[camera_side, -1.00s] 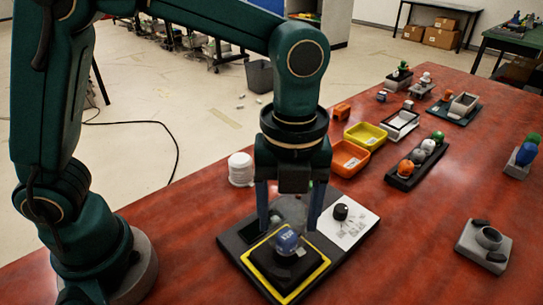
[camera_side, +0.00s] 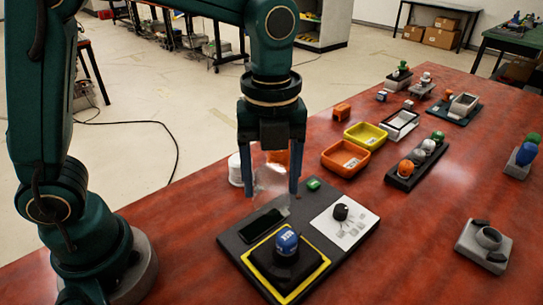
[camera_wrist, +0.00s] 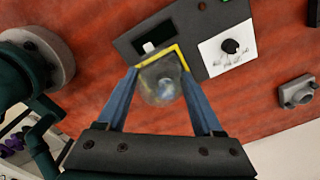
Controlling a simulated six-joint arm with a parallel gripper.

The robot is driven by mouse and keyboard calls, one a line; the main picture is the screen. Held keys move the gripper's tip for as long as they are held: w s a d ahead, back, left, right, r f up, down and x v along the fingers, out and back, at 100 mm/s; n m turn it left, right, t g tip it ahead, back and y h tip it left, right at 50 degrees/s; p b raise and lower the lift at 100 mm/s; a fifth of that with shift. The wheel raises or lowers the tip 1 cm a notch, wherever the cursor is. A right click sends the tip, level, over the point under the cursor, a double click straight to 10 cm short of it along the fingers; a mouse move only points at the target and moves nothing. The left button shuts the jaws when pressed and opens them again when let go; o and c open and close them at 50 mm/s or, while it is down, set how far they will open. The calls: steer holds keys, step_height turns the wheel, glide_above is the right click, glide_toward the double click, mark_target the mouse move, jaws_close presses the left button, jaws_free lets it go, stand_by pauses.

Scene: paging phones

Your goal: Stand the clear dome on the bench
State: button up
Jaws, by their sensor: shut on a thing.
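My gripper (camera_side: 271,186) is shut on the clear dome (camera_side: 271,180), which hangs between the two blue fingers, above the back part of the dark panel (camera_side: 238,236). In the wrist view the dome (camera_wrist: 157,84) sits between the fingertips, and the blue knob shows blurred through it. The blue knob (camera_side: 287,241) stands uncovered on a black base inside a yellow square frame (camera_side: 257,277). The red bench (camera_side: 400,245) lies around the panel. The dome's lower rim is hard to make out.
A white ribbed cylinder (camera_side: 235,169) stands behind the gripper. An orange bin (camera_side: 345,158) and a yellow bin (camera_side: 366,135) stand to the right. A grey fixture (camera_side: 484,245) is at far right. Bare bench lies between it and the panel.

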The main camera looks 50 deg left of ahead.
steer(key=a+n, duration=0.3)
steer(key=a, duration=0.6)
steer(key=s+a+n, duration=0.7)
steer(key=s+a, duration=0.6)
steer(key=a, duration=0.3)
steer(key=w+d+f, duration=0.4)
steer(key=w+d, duration=0.1)
steer(key=w+d+f, duration=0.2)
steer(key=w+d, duration=0.1)
steer(key=shift+w+d+f, duration=0.1)
steer(key=shift+d+f, duration=0.1)
steer(key=shift+f, duration=2.25)
steer(key=shift+f, duration=0.2)
steer(key=o, duration=1)
steer(key=shift+o, duration=0.2)
